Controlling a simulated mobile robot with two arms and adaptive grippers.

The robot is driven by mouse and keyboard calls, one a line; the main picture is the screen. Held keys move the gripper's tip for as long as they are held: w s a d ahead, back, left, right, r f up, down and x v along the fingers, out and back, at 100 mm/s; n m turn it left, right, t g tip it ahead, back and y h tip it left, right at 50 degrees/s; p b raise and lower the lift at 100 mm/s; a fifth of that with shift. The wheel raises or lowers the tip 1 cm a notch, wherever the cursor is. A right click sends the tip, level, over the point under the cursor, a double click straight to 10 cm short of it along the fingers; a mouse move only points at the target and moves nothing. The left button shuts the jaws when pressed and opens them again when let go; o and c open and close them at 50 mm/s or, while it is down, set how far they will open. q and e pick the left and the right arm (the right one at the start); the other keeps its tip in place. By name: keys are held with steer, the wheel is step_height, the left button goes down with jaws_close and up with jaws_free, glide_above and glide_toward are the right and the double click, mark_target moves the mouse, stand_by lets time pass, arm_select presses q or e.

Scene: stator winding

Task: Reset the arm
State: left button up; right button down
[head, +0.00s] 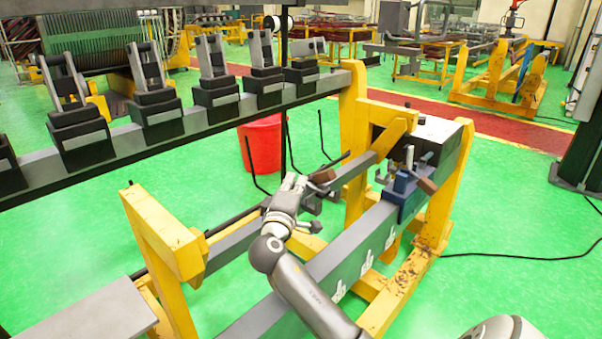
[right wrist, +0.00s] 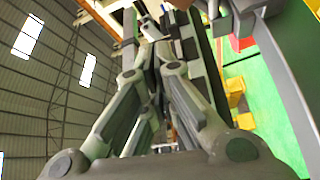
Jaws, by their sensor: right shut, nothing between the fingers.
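My right arm reaches in from the bottom of the head view. My right gripper (head: 292,186) is above the grey rail of the yellow frame, at about the picture's middle. In the right wrist view the fingers (right wrist: 152,28) come together and are shut, with nothing seen between them. My left gripper is not in view.
A yellow frame (head: 160,232) with a grey rail (head: 330,242) lies under my right arm. A blue clamp (head: 402,192) sits on the rail to the right. A long dark beam (head: 185,124) bears several black holders (head: 78,135). A red bucket (head: 262,145) stands behind. Green floor (head: 515,215) is open at right.

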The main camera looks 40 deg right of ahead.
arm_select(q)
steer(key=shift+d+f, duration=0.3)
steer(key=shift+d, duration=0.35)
arm_select(e)
steer(key=shift+s+a+f, duration=0.15)
steer(key=shift+a+f, duration=0.05)
steer(key=shift+a, duration=0.35)
steer(key=shift+s+a+f, duration=0.15)
steer(key=shift+a, duration=0.35)
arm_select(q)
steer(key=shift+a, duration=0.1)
